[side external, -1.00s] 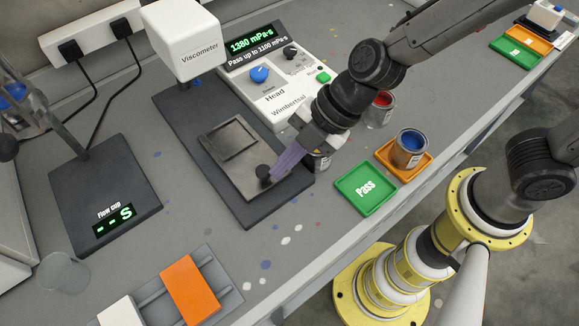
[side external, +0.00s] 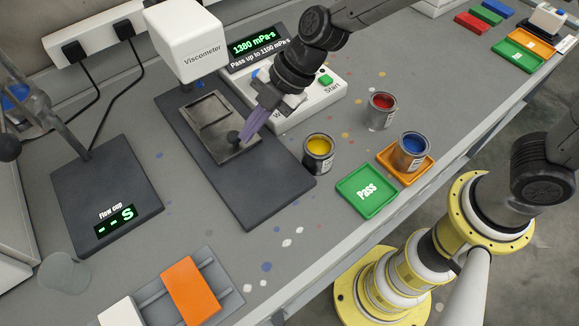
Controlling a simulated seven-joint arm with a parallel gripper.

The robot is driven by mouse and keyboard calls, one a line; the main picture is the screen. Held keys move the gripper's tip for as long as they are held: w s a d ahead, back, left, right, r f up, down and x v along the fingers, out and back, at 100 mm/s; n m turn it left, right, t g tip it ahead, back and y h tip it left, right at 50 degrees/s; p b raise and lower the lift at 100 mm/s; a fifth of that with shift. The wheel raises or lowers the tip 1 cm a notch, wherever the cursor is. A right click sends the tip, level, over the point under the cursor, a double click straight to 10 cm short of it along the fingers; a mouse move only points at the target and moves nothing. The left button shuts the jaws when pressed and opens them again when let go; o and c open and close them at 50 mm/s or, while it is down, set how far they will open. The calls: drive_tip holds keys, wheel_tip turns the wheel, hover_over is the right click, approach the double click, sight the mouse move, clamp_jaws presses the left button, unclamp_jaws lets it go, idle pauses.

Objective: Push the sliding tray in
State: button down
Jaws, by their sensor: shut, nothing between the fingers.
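The sliding tray (side external: 208,112) is a grey metal plate with a square recess and a dark round knob (side external: 233,137) near its front end. It lies on the dark base of the viscometer (side external: 187,40), with its back end close to the white measuring head. A stretch of bare base (side external: 262,190) shows in front of the tray. My gripper (side external: 243,143) is shut and empty, its purple fingers pointing down at the front side of the knob. The fingertips look to be against the knob.
The control box (side external: 318,99) stands right of the base, partly behind my arm. Cans of yellow (side external: 319,154), red (side external: 381,111) and blue paint (side external: 411,152) stand to the right. The blue can sits on an orange tray beside the green Pass tray (side external: 366,191). The flow cup stand (side external: 105,195) is at left.

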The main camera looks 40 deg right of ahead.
drive_tip(key=shift+w+d, duration=0.1)
drive_tip(key=shift+w, duration=0.1)
drive_tip(key=s, duration=0.1)
drive_tip(key=s+d, duration=0.1)
drive_tip(key=s, duration=0.2)
drive_tip(key=shift+d+r, duration=0.3)
drive_tip(key=shift+r, duration=0.1)
drive_tip(key=s+d+r+m+t, duration=0.2)
drive_tip(key=s+d+r+t, duration=0.1)
drive_tip(key=d+r, duration=1.05)
drive_tip(key=s+d+f+m+h, duration=0.1)
drive_tip(key=s+d+m+h, duration=0.5)
drive_tip(key=s+d+m, duration=0.8)
drive_tip(key=shift+s+f+m, duration=0.2)
drive_tip(key=shift+s+m, duration=0.35)
drive_tip(key=shift+m, duration=2.65)
drive_tip(key=shift+d, duration=0.1)
